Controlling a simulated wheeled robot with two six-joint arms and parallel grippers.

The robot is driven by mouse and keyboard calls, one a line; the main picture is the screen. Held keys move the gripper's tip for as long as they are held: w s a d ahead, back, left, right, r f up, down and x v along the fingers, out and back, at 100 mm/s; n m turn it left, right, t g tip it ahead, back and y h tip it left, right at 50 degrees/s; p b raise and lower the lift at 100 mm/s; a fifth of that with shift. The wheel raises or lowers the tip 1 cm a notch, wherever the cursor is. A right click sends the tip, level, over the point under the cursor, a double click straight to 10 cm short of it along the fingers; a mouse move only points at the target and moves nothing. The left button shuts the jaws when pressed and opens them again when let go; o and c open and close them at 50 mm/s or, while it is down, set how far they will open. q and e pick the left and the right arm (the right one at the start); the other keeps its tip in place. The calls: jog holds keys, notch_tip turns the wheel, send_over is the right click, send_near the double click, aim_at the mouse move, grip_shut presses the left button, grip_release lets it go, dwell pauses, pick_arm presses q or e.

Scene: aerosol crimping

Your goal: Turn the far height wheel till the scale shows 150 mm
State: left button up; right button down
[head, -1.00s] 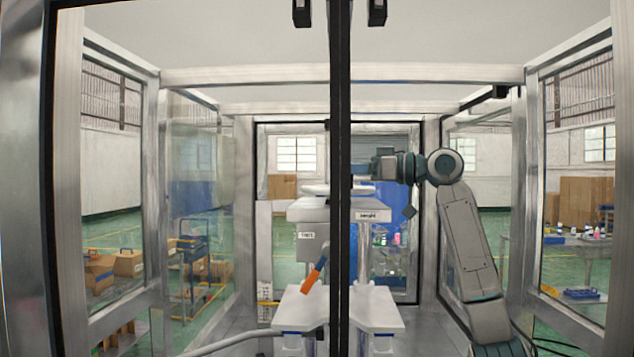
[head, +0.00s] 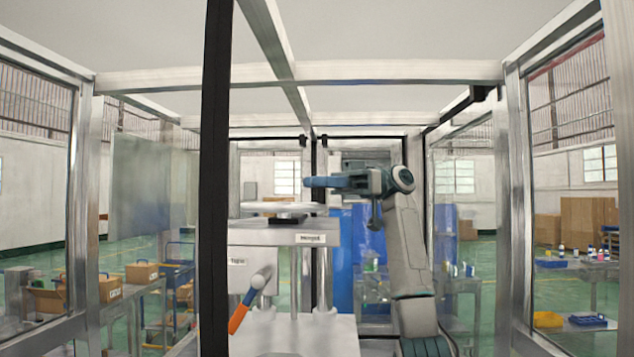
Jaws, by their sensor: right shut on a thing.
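A pale round wheel (head: 268,207) lies flat on a dark hub on top of the white machine head (head: 262,235). A label on the head's front edge is too small to read surely. My right gripper (head: 307,182) reaches in from the right at the wheel's far right side, its jaws pointing left. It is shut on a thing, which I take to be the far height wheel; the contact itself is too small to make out. No scale reading can be made out. My left gripper is not in view.
A dark frame post (head: 215,150) stands in front of the machine's left side. An orange-handled lever (head: 240,312) sticks out at the machine's front. Metal posts and clear panels surround the cell. Blue drums (head: 369,245) stand behind my right arm.

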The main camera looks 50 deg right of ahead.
jog(key=shift+w+d+n+g+y+p, duration=0.1)
jog(key=shift+d+n+g+y+p, duration=0.25)
jog(key=shift+n+g, duration=0.4)
jog(key=shift+g, duration=0.45)
jog(key=c, duration=1.5)
grip_release()
jog(key=shift+o, duration=0.2)
jog(key=shift+d, duration=0.1)
jog(key=p+v, duration=0.9)
jog(key=v, duration=0.1)
jog(key=shift+d+p, duration=0.3)
jog(key=shift+p, duration=0.1)
